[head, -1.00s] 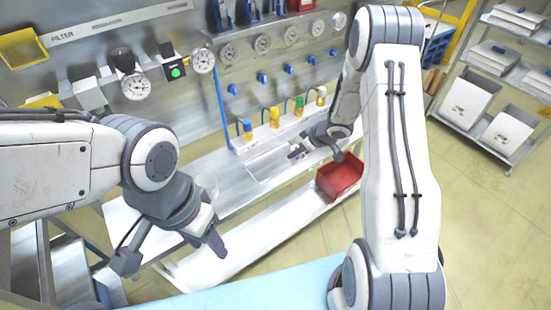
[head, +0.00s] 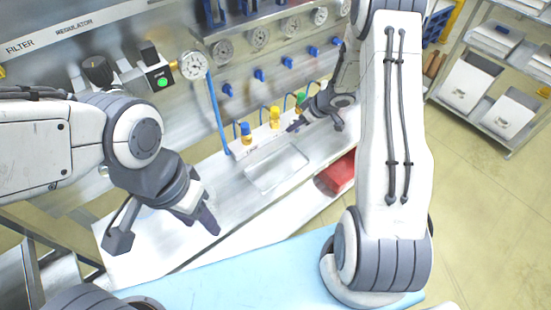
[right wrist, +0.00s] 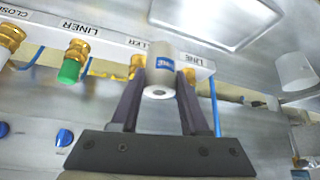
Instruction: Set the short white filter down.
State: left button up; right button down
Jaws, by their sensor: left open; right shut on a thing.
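The short white filter (right wrist: 160,72), a white cylinder with a blue label and a small dark hole in its end, is between the two dark fingers of my right gripper (right wrist: 160,92) in the right wrist view. The fingers are shut on it. In the head view my right gripper (head: 314,120) is beyond the shallow rectangular tray (head: 262,183), near the row of coloured fittings; the filter cannot be made out there. My left gripper (head: 203,212) is open and empty above the front left of the white bench.
Yellow and blue fittings (head: 274,118) stand along the bench's back edge. A red bin (head: 338,172) is partly hidden by my right arm. A second white cylindrical thing (right wrist: 296,72) shows at the right of the wrist view. The tray's floor looks empty.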

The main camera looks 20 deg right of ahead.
jog(key=s+a+f, duration=0.1)
jog(key=a+f, duration=0.1)
jog(key=s+a+f+b, duration=0.1)
jog(key=s+a, duration=0.1)
jog(key=a, duration=0.1)
jog(key=s+a+f+b, duration=0.1)
jog(key=a+f, duration=0.1)
jog(key=shift+s+a+f, duration=0.2)
jog(key=shift+a+f, duration=0.1)
jog(key=shift+f, duration=0.05)
notch_tip(320, 180, down, 4)
jog(key=shift+a+r+p, duration=0.1)
jog(key=shift+r+p, duration=0.1)
jog(key=shift+p, duration=0.1)
jog(key=shift+f, duration=0.2)
jog(key=shift+f, duration=0.2)
jog(key=shift+c, duration=2)
grip_release()
